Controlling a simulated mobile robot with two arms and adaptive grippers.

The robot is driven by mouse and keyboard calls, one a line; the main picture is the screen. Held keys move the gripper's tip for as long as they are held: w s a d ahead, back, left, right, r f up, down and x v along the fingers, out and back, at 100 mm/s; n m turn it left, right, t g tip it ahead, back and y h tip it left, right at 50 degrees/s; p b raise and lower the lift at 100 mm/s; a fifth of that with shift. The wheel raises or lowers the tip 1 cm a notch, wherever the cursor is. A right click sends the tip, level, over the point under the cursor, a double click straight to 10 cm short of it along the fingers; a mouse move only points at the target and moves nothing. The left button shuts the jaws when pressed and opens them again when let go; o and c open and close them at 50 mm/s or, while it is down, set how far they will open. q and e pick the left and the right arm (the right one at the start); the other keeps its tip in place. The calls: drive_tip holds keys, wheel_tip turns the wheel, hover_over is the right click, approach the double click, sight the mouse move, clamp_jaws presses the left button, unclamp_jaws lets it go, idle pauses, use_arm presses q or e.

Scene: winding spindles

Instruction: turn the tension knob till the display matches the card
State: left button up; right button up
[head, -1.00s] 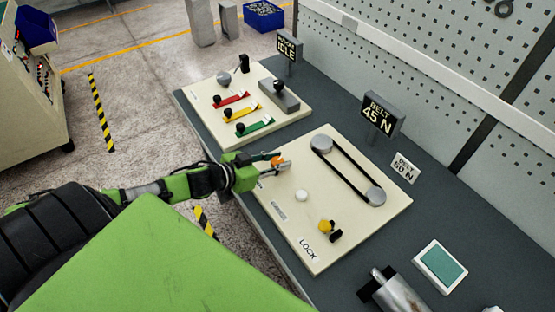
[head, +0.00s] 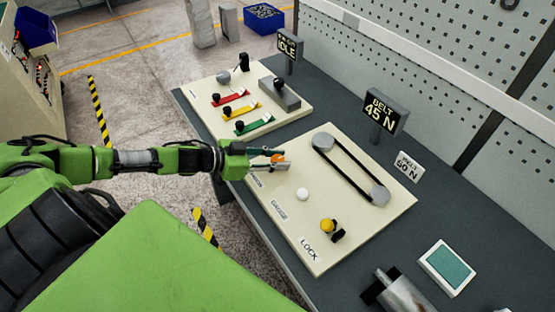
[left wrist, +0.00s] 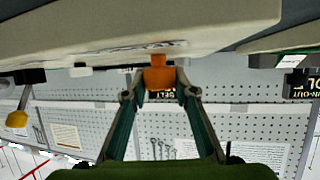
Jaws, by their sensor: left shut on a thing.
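My left gripper (head: 280,162) is shut on the orange tension knob (head: 277,157) at the near left corner of the cream belt panel (head: 285,225). In the left wrist view the orange knob (left wrist: 159,77) sits between the two fingertips, below the panel's edge. The display (head: 380,108) on its post reads BELT 45 N. The small white card (head: 408,167) on the bench to its right reads BELT 50 N. My right gripper is not in view.
The panel also carries a belt on two pulleys (head: 378,194), a white button (head: 302,194) and a yellow knob (head: 327,225) near the LOCK label. A second panel (head: 285,112) with coloured levers stands behind. A teal-screened tablet (head: 447,267) lies at right.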

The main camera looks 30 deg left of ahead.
sight(255, 174)
use_arm(q)
drive_tip(key=o, duration=1.1)
drive_tip(key=shift+v, duration=3.3)
drive_tip(key=shift+s+a+r, duration=0.15)
drive_tip(key=shift+s+a, duration=0.1)
drive_tip(key=shift+s, duration=0.05)
drive_tip(key=shift+a, duration=0.1)
